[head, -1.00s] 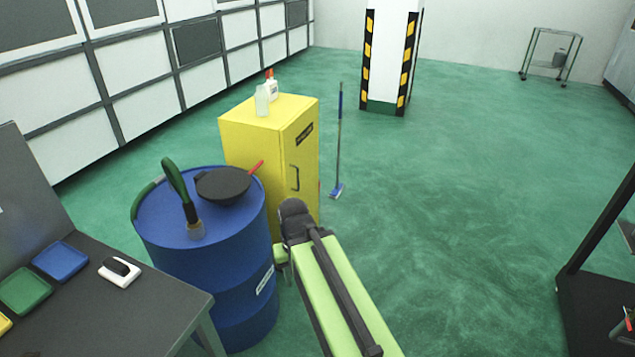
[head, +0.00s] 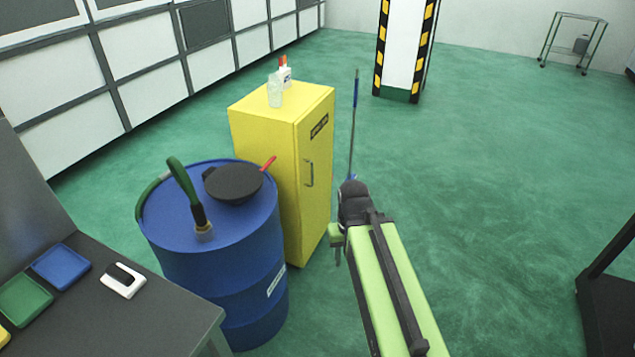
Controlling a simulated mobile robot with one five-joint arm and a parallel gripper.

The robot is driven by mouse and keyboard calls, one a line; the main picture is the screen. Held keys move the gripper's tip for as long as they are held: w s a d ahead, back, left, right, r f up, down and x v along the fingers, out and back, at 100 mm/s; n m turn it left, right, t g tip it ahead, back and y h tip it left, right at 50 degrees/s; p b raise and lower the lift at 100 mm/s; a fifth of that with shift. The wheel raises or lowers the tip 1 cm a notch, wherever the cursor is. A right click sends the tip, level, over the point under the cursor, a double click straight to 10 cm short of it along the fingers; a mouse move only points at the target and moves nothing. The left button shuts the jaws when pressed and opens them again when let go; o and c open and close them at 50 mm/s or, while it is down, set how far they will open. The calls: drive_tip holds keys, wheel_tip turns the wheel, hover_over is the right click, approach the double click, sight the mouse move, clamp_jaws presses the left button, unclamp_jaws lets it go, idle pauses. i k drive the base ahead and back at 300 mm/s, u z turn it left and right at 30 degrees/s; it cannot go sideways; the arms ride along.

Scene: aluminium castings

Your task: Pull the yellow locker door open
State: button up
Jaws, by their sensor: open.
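The yellow locker (head: 265,130) stands behind the blue drum, left of the picture's middle. Its door (head: 318,205) is on the right-hand face and looks closed, with a dark label near the top. A dark upright bar handle (head: 309,173) sits on the door. My green arm reaches up from the bottom right to a black joint. My gripper (head: 337,256) shows only in part beside that joint, low and to the right of the door. It is open and apart from the handle, with nothing seen in it. Most of its fingers are hidden or too small to make out.
A blue drum (head: 225,270) with a black pan (head: 232,186) stands close left of my arm. Bottles (head: 275,92) stand on the locker. A blue-handled broom (head: 354,120) is upright just right of the locker. Open green floor lies to the right, before a striped pillar (head: 404,50).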

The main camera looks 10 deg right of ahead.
sight(314, 131)
drive_tip(key=z, duration=0.2)
drive_tip(key=i, duration=0.95)
drive_tip(key=u, duration=0.3)
